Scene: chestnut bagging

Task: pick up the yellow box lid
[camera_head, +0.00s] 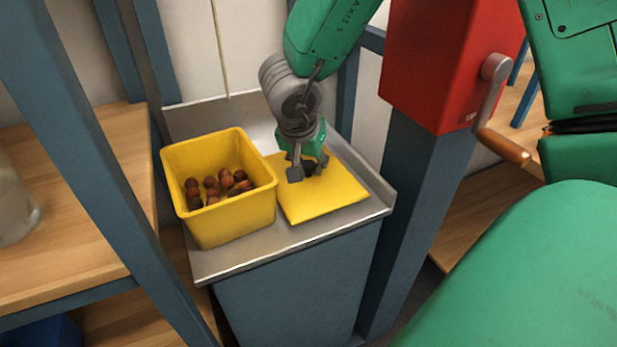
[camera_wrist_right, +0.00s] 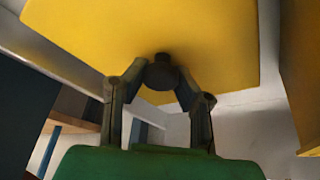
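The yellow box lid (camera_head: 318,200) is a flat square plate on the metal top, right of the yellow box. A dark round knob (camera_wrist_right: 161,72) sits at the lid's middle. My right gripper (camera_head: 309,168) points down at the lid with one finger on each side of the knob. In the right wrist view the fingertips meet the knob's sides, and the lid (camera_wrist_right: 220,40) fills the upper part. I cannot tell whether the lid is lifted slightly. The yellow box (camera_head: 225,224) stands open with several brown chestnuts (camera_head: 212,187) inside. My left gripper is not in view.
The metal top (camera_head: 245,250) has a raised back edge and sits on a blue-grey cabinet (camera_head: 300,290). A red machine with a crank (camera_head: 495,90) stands on a post at the right. A wooden shelf (camera_head: 75,215) and blue posts are at the left.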

